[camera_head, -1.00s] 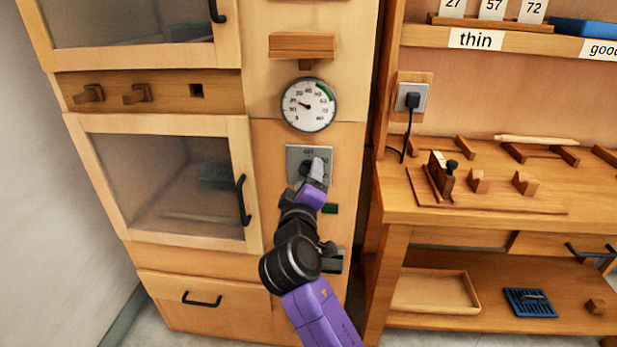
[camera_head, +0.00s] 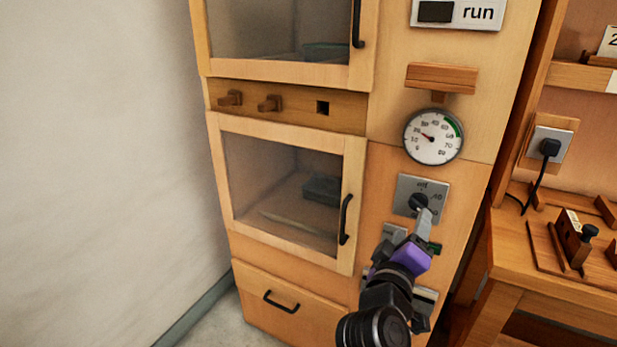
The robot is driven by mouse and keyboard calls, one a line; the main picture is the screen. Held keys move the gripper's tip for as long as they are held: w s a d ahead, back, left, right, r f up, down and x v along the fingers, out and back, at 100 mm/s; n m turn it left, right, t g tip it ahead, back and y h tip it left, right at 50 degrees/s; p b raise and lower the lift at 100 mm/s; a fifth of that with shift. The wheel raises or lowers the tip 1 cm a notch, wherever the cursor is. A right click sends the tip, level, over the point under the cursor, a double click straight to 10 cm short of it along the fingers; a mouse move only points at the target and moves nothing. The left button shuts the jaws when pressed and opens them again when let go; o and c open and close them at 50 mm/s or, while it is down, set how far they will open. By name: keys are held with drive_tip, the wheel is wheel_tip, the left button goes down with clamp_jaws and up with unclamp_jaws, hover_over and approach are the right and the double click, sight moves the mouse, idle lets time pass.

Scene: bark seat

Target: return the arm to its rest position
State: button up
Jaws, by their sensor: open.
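My gripper (camera_head: 424,217) is at the front of the wooden cabinet, just below and right of a black knob (camera_head: 418,202) on a grey dial plate (camera_head: 406,186). Its grey fingertips overlap the lower part of the plate in the picture; I cannot tell whether they touch the knob. No object shows between the fingers. My purple and black arm reaches up from the bottom of the picture, bent rather than folded in. It hides part of the panel below the dial.
A round gauge (camera_head: 433,136) and a wooden ledge (camera_head: 441,78) are above the dial. A glass door with a black handle (camera_head: 346,219) is shut at left, above a drawer (camera_head: 289,306). A workbench (camera_head: 548,278) stands at right. A bare wall (camera_head: 100,150) fills the left.

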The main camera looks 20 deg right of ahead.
drive_tip(key=w+a+r+n+t+y, duration=0.25)
drive_tip(key=a+t+y, duration=0.2)
drive_tip(key=a, duration=0.25)
drive_tip(key=s+a+f+t+y+p, duration=0.3)
drive_tip(key=s+a+f+y, duration=0.2)
drive_tip(key=s+a+y, duration=0.3)
drive_tip(key=s+a+m+g+y+p, duration=0.1)
drive_tip(key=s+a+m+g+p, duration=0.2)
drive_tip(key=s, duration=2.6)
drive_tip(key=a+m+p, duration=0.1)
drive_tip(key=p, duration=0.4)
drive_tip(key=shift+s+r+g+y, duration=0.2)
drive_tip(key=shift+s+g+y, duration=0.1)
drive_tip(key=shift+g+y, duration=0.05)
